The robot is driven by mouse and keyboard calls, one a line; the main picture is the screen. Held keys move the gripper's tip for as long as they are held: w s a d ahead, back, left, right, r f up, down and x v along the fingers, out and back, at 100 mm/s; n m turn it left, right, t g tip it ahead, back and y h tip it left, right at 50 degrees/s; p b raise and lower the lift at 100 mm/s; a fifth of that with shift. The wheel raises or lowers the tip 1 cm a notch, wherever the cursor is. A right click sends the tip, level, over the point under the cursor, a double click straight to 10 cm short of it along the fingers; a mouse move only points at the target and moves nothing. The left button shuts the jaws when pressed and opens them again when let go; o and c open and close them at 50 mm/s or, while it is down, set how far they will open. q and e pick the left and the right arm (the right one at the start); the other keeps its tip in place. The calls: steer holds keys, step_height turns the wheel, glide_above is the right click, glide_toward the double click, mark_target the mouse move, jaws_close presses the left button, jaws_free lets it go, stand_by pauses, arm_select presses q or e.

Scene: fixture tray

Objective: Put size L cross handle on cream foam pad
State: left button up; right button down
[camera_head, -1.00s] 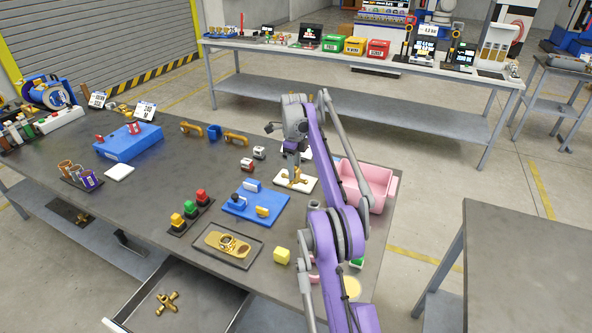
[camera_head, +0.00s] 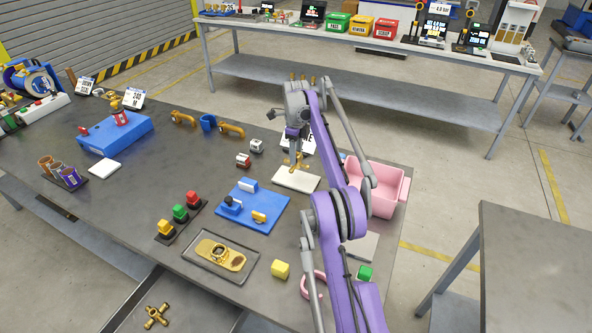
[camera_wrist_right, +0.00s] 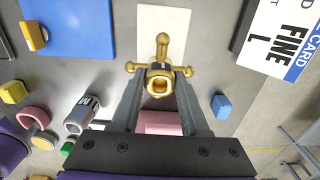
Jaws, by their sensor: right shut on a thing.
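My right gripper (camera_head: 297,150) is shut on a brass cross handle (camera_head: 296,161). In the right wrist view the cross handle (camera_wrist_right: 161,50) sits between the fingertips (camera_wrist_right: 160,88), with its arms spread. The cream foam pad (camera_head: 297,180) lies flat on the bench just in front of the held handle. In the right wrist view the pad (camera_wrist_right: 176,22) shows behind the handle, partly hidden by it. The handle appears raised over the pad's far edge; I cannot tell the exact gap. Another brass cross handle (camera_head: 156,315) lies in the open drawer. My left gripper is out of view.
A pink bin (camera_head: 376,192) stands right of the pad. A blue fixture plate (camera_head: 270,222) lies left of it. A tray (camera_head: 203,264) with a brass plate and a yellow block (camera_head: 281,270) are nearer me.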

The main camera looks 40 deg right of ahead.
step_height(320, 180, down, 2)
steer(key=shift+s+f, duration=0.15)
steer(key=shift+f, duration=0.05)
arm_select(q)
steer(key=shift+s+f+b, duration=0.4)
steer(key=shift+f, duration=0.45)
arm_select(e)
steer(key=shift+f, duration=1.6)
steer(key=shift+f, duration=0.1)
steer(key=shift+c, duration=2.1)
jaws_free()
